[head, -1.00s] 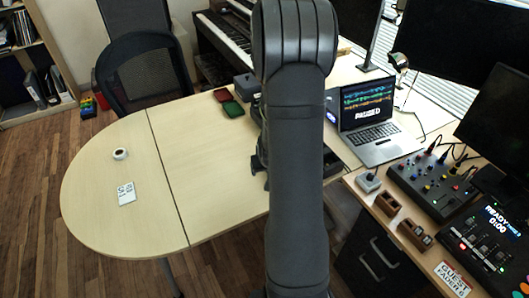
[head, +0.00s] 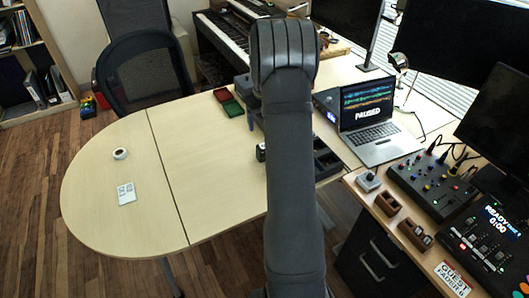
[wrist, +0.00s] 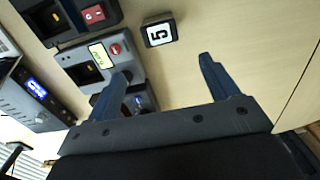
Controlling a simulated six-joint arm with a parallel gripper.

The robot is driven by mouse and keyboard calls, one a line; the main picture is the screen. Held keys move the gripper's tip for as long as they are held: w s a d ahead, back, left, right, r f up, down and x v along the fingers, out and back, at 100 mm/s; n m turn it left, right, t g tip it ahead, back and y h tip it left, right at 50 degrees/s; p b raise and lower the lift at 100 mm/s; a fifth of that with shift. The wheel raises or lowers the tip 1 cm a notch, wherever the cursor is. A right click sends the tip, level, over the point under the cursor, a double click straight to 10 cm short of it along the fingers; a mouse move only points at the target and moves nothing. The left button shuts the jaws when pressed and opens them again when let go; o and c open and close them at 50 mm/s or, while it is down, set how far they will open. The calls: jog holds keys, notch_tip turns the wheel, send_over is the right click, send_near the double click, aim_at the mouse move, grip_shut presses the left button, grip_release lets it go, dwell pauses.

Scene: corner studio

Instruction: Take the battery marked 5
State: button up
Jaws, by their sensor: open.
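The battery marked 5 (wrist: 158,33) is a small dark block with a white face bearing a black 5. It lies on the light wood table, beyond my fingertips in the wrist view. My gripper (wrist: 163,68) is open and empty, its two dark blue-grey fingers apart, with the battery ahead of the gap and not touching them. In the head view a small black and white block (head: 261,152), probably this battery, shows at the left edge of my arm.
Grey-black units stand left of the battery, one with a yellow label (wrist: 98,52) and one with a red part marked with a digit (wrist: 93,14). My left finger is close to the labelled unit. A laptop (head: 370,120) stands right.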

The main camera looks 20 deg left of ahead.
notch_tip(320, 180, down, 10)
jog(key=f, duration=0.2)
jog(key=s+f, duration=0.1)
jog(key=f, duration=0.1)
jog(key=shift+d+f, duration=0.1)
jog(key=shift+d, duration=0.25)
jog(key=shift+f, duration=0.5)
jog(key=c, duration=1.3)
jog(key=shift+o, duration=0.2)
jog(key=shift+r, duration=0.1)
